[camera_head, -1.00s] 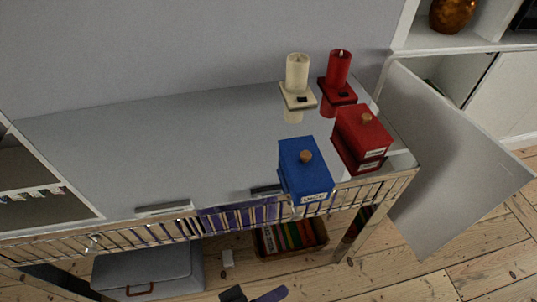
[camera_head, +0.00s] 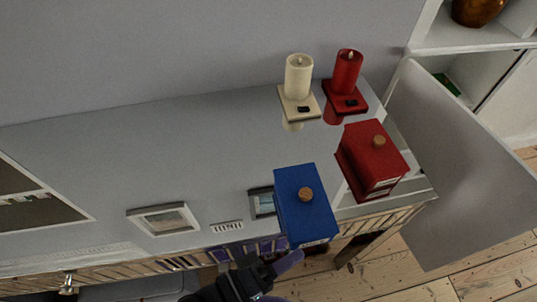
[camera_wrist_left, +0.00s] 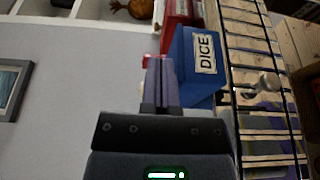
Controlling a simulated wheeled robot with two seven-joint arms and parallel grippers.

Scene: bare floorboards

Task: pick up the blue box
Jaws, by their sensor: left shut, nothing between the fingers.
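The blue box (camera_head: 304,215) with a round wooden knob stands on the grey top of the cabinet (camera_head: 100,150), close to its front edge. In the left wrist view the blue box (camera_wrist_left: 199,65) shows a white label reading DICE. My left gripper (camera_head: 289,261) is shut and empty, just in front of and below the box in the head view. Its purple fingers (camera_wrist_left: 160,80) show beside the box in the wrist view, pressed together; I cannot tell whether they touch it. My right gripper is not in view.
A red box (camera_head: 370,165) stands right of the blue one. Behind are a cream candle (camera_head: 298,76) and a red candle (camera_head: 347,72) on stands. Small picture frames (camera_head: 163,219) lie to the left. An open door panel (camera_head: 460,170) is at the right.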

